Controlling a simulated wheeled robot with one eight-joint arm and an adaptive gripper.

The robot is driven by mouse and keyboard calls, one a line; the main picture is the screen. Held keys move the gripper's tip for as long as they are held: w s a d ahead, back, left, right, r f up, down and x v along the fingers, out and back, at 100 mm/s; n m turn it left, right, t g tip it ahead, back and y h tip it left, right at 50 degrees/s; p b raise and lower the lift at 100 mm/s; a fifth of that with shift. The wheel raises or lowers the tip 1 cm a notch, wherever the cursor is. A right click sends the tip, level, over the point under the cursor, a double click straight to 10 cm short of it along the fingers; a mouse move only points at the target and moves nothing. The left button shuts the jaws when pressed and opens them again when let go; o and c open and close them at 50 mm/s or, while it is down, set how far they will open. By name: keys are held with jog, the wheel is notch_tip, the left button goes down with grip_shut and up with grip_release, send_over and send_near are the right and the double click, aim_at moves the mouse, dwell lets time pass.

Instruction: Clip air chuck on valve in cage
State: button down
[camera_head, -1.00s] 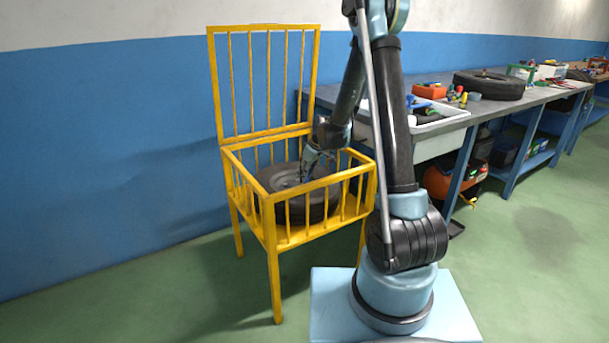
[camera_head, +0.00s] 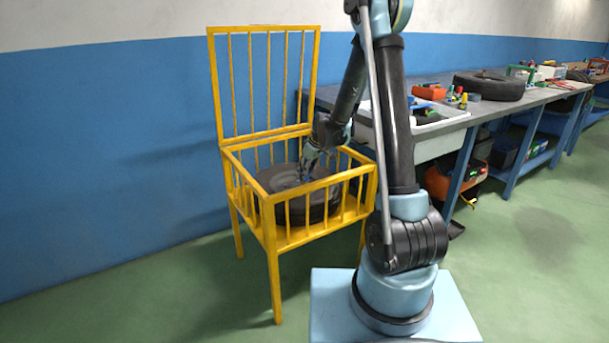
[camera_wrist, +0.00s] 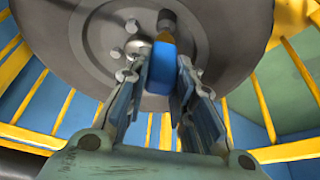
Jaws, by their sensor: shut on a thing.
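My gripper (camera_wrist: 162,72) is shut on the blue air chuck (camera_wrist: 159,68), which sits between the fingertips with an orange-brown end (camera_wrist: 165,38). The tire with its grey wheel (camera_wrist: 90,30) lies inside the yellow cage (camera_head: 271,233). In the head view my gripper (camera_head: 308,168) is inside the cage, just over the tire (camera_head: 318,205). A small stub that may be the valve (camera_wrist: 167,18) shows on the wheel just past the chuck. I cannot tell whether chuck and valve touch.
The cage's barred lid (camera_head: 265,85) stands open at the back. A workbench (camera_head: 540,95) with a second tire (camera_head: 490,86), a red box (camera_head: 429,91) and tools runs along the wall at right. The green floor in front of the cage is clear.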

jog(key=shift+r, duration=0.7)
jog(key=shift+f, duration=1.35)
dwell(2.3)
jog(key=shift+r, duration=1.35)
dwell(0.3)
jog(key=shift+f, duration=0.4)
dwell(1.6)
